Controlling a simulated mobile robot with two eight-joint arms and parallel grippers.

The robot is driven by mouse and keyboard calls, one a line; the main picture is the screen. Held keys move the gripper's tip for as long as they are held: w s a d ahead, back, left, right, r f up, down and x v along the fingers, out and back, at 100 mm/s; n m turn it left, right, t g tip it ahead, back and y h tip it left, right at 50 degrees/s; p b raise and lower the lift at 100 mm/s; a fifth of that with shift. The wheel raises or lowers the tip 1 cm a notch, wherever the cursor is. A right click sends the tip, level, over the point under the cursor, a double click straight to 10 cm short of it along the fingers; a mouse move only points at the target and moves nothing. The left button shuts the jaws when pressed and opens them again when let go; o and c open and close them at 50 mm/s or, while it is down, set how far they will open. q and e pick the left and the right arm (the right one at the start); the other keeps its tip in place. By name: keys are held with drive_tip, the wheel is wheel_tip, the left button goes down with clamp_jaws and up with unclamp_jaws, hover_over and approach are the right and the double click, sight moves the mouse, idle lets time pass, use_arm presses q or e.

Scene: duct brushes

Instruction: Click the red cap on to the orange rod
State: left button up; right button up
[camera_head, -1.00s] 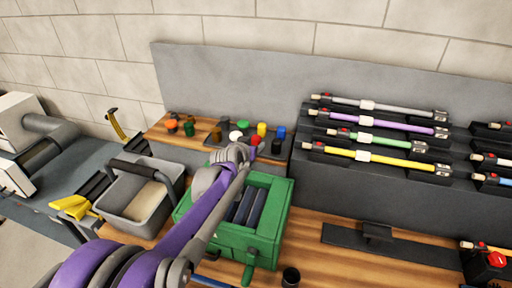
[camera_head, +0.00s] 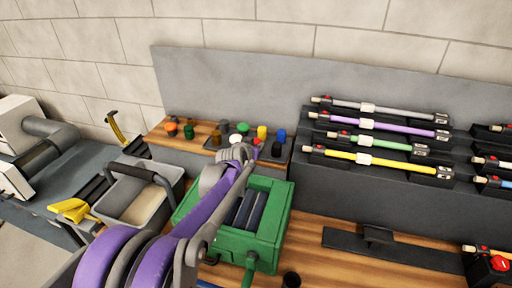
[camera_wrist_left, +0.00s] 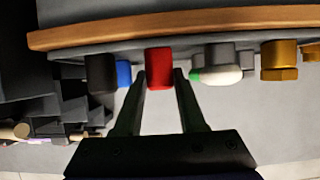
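The red cap (camera_wrist_left: 159,68) stands in front of a wooden shelf edge in the left wrist view, between the two fingers of my left gripper (camera_wrist_left: 160,80). The fingers are spread, one on each side and very close to it; I cannot tell whether they touch. In the head view the red cap (camera_head: 256,141) shows only partly beside my left gripper (camera_head: 238,151). A short orange piece (camera_head: 505,253), perhaps the end of the orange rod, shows at the right edge above a round red part; the rest is cut off. My right gripper is not seen.
Other caps stand close by: white (camera_wrist_left: 220,75), blue (camera_wrist_left: 123,72) and yellow (camera_wrist_left: 279,62). A green box (camera_head: 268,229) with dark rollers and a grey bucket (camera_head: 139,211) stand in front. Rods (camera_head: 375,158) lie on a stepped rack at right.

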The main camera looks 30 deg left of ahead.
use_arm(q)
clamp_jaws()
wheel_tip(320, 180, up, 6)
drive_tip(key=p, duration=0.3)
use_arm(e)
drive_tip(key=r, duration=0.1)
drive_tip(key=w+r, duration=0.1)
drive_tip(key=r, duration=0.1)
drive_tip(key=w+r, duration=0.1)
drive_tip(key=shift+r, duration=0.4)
use_arm(q)
drive_tip(key=shift+s+d+f, duration=0.1)
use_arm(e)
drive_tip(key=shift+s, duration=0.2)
